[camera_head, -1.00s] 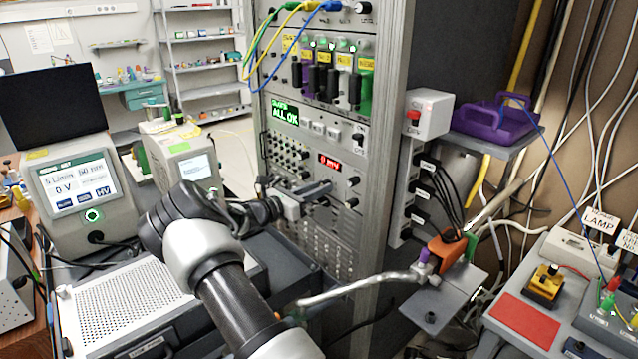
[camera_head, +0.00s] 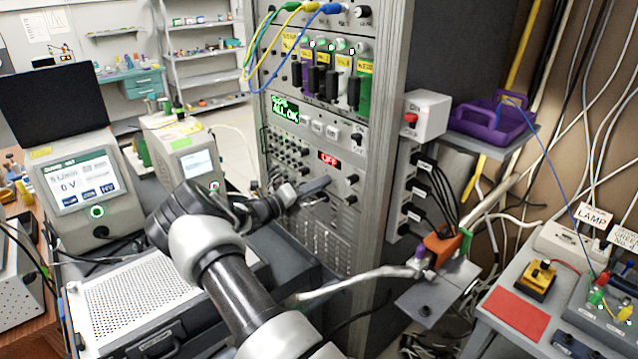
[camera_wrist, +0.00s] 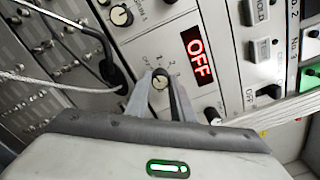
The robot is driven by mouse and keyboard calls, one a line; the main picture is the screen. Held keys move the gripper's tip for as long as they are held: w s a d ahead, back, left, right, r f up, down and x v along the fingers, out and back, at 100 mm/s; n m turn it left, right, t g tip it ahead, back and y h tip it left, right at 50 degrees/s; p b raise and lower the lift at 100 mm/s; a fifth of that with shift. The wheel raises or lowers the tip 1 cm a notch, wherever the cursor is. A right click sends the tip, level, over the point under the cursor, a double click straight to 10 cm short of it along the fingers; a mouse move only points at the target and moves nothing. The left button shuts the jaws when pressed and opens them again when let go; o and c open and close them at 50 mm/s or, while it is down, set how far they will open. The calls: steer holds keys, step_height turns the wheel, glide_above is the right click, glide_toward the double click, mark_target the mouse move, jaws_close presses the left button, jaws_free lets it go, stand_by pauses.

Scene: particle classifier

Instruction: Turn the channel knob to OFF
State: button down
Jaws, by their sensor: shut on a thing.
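The channel knob (camera_wrist: 160,80) is a small round knob on the rack panel in the wrist view, with position marks around it. My gripper (camera_wrist: 158,92) is shut on it, with one finger on each side. Beside the knob a red display (camera_wrist: 198,56) reads OFF. The same display (camera_head: 328,159) shows in the head view. There my gripper (camera_head: 318,187) is at the panel just below the display, and the knob is hidden behind the fingers.
A black knob and plug (camera_wrist: 115,70) are close to the left of the fingers in the wrist view. The rack's upright post (camera_head: 385,130) stands right of the panel. A perforated grey case (camera_head: 150,290) lies below my arm.

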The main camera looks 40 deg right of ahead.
steer(key=shift+n, duration=1)
steer(key=c, duration=1.5)
jaws_free()
steer(key=shift+c, duration=0.2)
steer(key=s+a+b, duration=0.1)
steer(key=a, duration=1.6)
steer(key=shift+s+a, duration=0.15)
steer(key=shift+a, duration=0.05)
